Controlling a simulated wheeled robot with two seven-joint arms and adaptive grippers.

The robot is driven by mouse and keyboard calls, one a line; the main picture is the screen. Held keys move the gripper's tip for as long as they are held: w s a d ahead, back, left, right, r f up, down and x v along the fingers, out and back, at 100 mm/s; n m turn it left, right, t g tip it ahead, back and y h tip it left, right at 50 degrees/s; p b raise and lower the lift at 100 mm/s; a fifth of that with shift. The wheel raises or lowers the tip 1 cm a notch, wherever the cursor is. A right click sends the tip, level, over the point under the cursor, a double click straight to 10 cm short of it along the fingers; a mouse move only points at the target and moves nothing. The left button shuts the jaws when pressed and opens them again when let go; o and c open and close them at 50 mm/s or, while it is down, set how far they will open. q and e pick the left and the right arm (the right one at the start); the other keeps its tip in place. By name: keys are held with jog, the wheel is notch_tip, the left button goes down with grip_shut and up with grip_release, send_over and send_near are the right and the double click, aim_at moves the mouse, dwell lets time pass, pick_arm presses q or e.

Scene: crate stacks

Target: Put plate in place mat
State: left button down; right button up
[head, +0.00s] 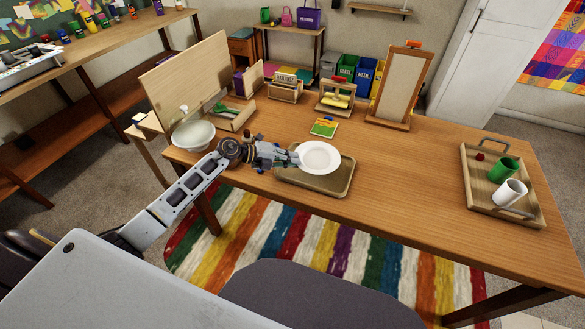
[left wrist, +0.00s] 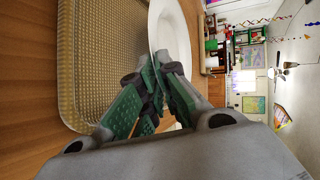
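A white round plate (head: 320,157) is over the tan woven place mat (head: 318,188), covering its back middle part. My left gripper (head: 292,157) is at the plate's left rim. In the left wrist view, the green-padded fingers (left wrist: 155,80) close together on the rim of the plate (left wrist: 176,38). The place mat (left wrist: 98,62) shows beside and below it, with a raised rim. The plate looks roughly level; I cannot tell how large any gap to the mat is. My right gripper is not in view.
A white bowl (head: 193,135) stands left, behind my left arm. A colourful card (head: 324,127) lies behind the plate. Organizers and a framed board (head: 401,90) stand along the back. A wooden tray (head: 475,190) with green and white cups is at right. The table between is clear.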

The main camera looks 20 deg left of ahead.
aim_at(292, 172)
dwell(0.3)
pick_arm(q)
jog(key=shift+f, duration=1.95)
jog(key=c, duration=1.9)
grip_release()
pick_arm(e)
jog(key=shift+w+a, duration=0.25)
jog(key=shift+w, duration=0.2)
